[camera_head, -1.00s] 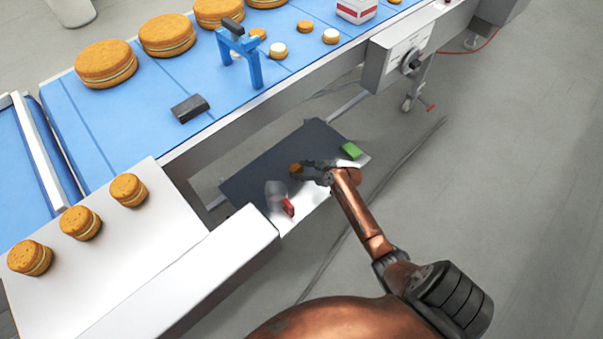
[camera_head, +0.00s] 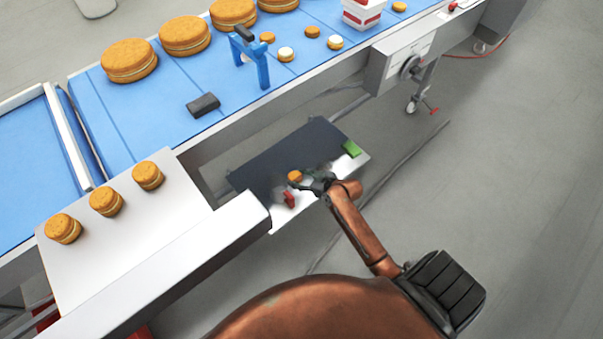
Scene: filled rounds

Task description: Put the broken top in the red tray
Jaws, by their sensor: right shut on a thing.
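A small orange-brown piece (camera_head: 295,176), which looks like the broken top, is at the fingertips of my right gripper (camera_head: 304,184). The gripper is shut on it, above the low shelf under the conveyor. The piece is too small to show its broken edge. Red parts (camera_head: 46,317) show at the lower left beneath the white ledge, and another red bit (camera_head: 139,332) shows at the bottom edge. They may belong to the red tray, mostly hidden by the ledge. My left gripper is not in view.
The low shelf has a dark mat (camera_head: 262,165), a green block (camera_head: 352,148), a red item (camera_head: 289,199) and a blurred clear shape. Several filled rounds stand on the blue conveyor (camera_head: 160,95) and white ledge (camera_head: 95,255). A blue stand (camera_head: 262,70) is on the belt.

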